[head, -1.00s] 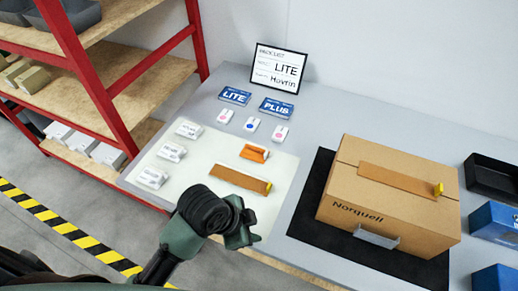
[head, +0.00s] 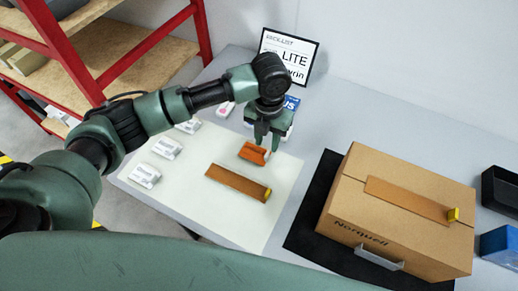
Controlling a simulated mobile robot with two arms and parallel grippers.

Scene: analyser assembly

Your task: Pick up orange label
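The small orange label (head: 252,153) lies on the cream mat (head: 262,222), near the mat's far edge. A longer orange-brown strip (head: 236,182) with a yellow end lies just in front of it. My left gripper (head: 267,145) points down over the far right end of the small label. Its two fingers are apart with a gap between them, and nothing shows held in them. Whether the fingertips touch the label cannot be told. My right gripper is not in view.
A cardboard box (head: 405,208) with an orange-brown strip on top stands on a black mat (head: 316,218) at right. Several small white packs (head: 167,148) lie left. A framed pack list (head: 290,55) stands behind the arm. Dark and blue bins (head: 500,190) sit far right.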

